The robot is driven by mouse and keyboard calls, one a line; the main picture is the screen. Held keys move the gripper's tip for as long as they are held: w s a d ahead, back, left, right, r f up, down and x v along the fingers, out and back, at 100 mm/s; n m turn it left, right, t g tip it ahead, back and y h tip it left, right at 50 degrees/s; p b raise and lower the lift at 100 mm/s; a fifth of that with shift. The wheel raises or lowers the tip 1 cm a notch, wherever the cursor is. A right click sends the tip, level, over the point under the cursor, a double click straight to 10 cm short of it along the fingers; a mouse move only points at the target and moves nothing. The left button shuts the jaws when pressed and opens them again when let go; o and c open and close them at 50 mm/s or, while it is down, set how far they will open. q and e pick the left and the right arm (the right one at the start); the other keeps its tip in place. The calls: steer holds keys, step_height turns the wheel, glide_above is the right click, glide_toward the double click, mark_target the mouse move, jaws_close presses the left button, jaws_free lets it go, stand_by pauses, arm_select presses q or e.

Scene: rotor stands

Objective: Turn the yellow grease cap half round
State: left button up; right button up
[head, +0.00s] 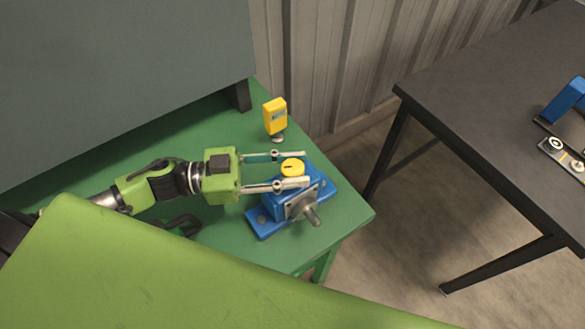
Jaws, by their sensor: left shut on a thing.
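The yellow grease cap (292,167) sits on top of a blue bearing block (271,221) near the corner of the green bench. A dark mark runs across the cap's top. My left gripper (298,168) comes in from the left, with one finger on the far side of the cap and one on the near side. It is shut on the cap. A grey shaft (311,214) sticks out of the block's front plate. My right gripper is not in view.
A yellow device (275,115) on a small round foot stands behind the block on the green bench (345,213). A dark table (480,110) at the right carries a blue bracket (566,103). A large grey panel fills the upper left.

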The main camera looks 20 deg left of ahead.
arm_select(q)
steer(key=m+g+b, duration=0.2)
steer(key=g, duration=0.2)
steer(key=m+g+b, duration=0.3)
steer(key=g, duration=0.1)
steer(key=m+g+h+b, duration=0.1)
steer(key=m+g+b, duration=0.1)
steer(key=m+g, duration=0.1)
steer(key=shift+w+f+g+b, duration=0.2)
steer(key=shift+g+b, duration=0.2)
steer(key=shift+g, duration=0.3)
steer(key=m+g+y+b, duration=0.1)
steer(key=g, duration=0.1)
steer(key=m+g+y+b, duration=0.1)
steer(key=m+g+b, duration=0.1)
steer(key=g, duration=0.1)
steer(key=shift+s+r+m, duration=0.1)
steer(key=shift+m, duration=0.2)
steer(key=shift+g+y, duration=0.3)
steer(key=shift+y, duration=0.1)
steer(key=shift+r+m, duration=0.1)
steer(key=shift+m, duration=0.2)
steer(key=o, duration=1.1)
